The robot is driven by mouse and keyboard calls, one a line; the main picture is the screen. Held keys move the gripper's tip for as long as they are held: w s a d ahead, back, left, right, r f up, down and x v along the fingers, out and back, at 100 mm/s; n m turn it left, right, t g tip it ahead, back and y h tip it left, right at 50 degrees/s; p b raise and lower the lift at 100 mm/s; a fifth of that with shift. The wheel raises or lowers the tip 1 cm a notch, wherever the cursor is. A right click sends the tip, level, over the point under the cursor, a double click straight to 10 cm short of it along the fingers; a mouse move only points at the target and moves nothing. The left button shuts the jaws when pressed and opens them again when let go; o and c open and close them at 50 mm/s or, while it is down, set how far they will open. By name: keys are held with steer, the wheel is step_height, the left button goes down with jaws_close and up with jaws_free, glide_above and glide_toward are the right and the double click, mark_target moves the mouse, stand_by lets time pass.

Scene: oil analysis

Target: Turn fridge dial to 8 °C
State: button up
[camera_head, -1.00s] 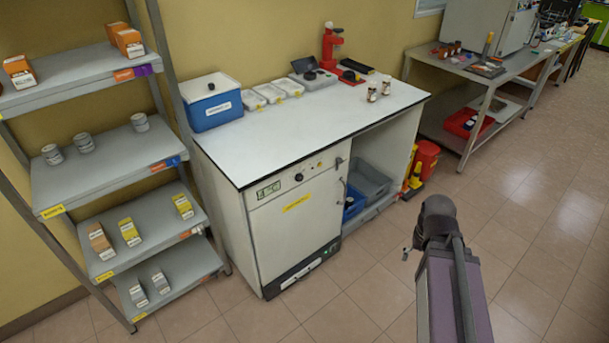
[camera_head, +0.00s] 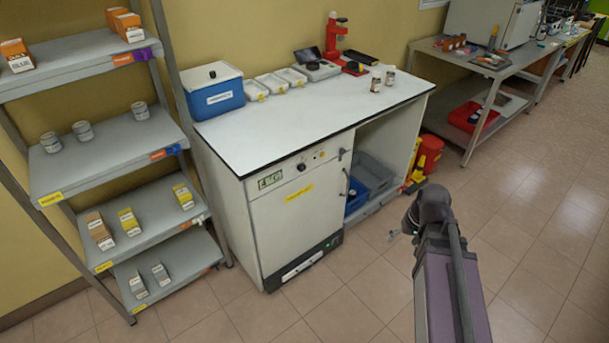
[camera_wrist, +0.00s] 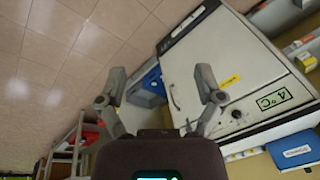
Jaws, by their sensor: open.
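The white fridge (camera_head: 295,222) stands under the left part of the white counter, its door closed. Its black round dial (camera_head: 301,167) is on the top strip, right of a green display (camera_head: 270,181). In the wrist view the fridge (camera_wrist: 202,62) appears rotated, with the dial (camera_wrist: 236,114) at lower right and the display (camera_wrist: 272,100) reading 4 °C. My gripper (camera_wrist: 162,88) is open and empty, its fingers spread, apart from the fridge. In the head view my gripper (camera_head: 392,236) is small, out over the floor right of the fridge.
A blue cool box (camera_head: 213,97), trays and two small bottles stand on the counter (camera_head: 290,120). A shelf rack (camera_head: 100,160) stands close left of the fridge. Blue and grey crates (camera_head: 370,178) sit in the open bay. The floor in front is clear.

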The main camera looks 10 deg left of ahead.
steer(key=w+a+f+n+t+y+b, duration=0.2)
steer(key=w+a+f+n+y+b, duration=0.15)
steer(key=w+a+b, duration=0.4)
steer(key=w+a+f+n+t+y+b, duration=0.2)
steer(key=w+a+f+y+b, duration=0.2)
steer(key=w+a+b, duration=0.3)
steer(key=n+t+y+b, duration=0.2)
steer(key=t+y+b, duration=0.3)
steer(key=b, duration=0.8)
glide_toward(303, 168)
steer(key=v, duration=0.4)
steer(key=shift+s+d+f, duration=0.15)
steer(key=shift+f, duration=0.15)
steer(key=x, duration=1.3)
steer(key=shift+w+a+r, duration=0.25)
steer(key=shift+w+a, duration=0.05)
steer(key=c, duration=1.2)
